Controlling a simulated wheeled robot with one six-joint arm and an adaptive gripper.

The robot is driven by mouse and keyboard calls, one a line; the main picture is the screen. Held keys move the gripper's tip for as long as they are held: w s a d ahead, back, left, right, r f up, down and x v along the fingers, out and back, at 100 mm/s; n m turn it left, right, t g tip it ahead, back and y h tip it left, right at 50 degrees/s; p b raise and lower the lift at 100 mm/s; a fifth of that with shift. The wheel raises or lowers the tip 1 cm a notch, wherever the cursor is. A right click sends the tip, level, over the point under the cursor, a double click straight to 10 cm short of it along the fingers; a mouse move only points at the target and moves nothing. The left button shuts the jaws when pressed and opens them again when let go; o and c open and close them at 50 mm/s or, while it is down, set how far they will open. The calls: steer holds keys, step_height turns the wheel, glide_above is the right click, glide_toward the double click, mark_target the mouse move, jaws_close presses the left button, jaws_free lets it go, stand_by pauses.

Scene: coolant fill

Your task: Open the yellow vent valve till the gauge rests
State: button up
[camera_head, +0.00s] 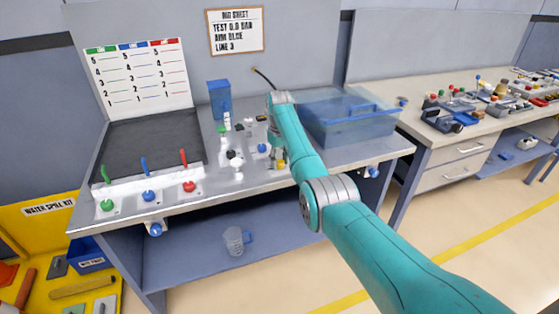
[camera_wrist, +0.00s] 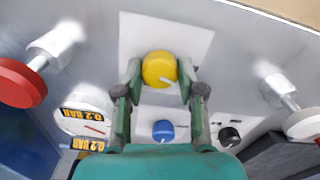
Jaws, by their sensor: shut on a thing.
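The yellow vent valve (camera_wrist: 160,69) is a round knob with a white pointer line, on a pale plate in the wrist view. My gripper (camera_wrist: 160,72) has one finger on each side of the knob and is shut on it. In the head view my gripper (camera_head: 278,150) is over the bench, and a bit of yellow (camera_head: 281,165) shows under it. The gauge (camera_wrist: 93,122) is a white dial with a red needle, left of my gripper in the wrist view. "0.2 BAR" labels are beside it; its other marks are too small to read.
A blue knob (camera_wrist: 163,130) and a black knob (camera_wrist: 229,136) are close to my fingers. A red handwheel (camera_wrist: 20,82) and a white one (camera_wrist: 303,124) stand out at the sides. A clear blue tank (camera_head: 345,119) stands right of my arm on the bench.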

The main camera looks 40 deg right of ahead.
mark_target(280, 162)
steer(key=shift+n, duration=1)
steer(key=o, duration=1.1)
steer(key=shift+o, duration=0.2)
steer(key=shift+r, duration=0.1)
step_height(280, 162, up, 12)
steer(key=shift+f, duration=0.2)
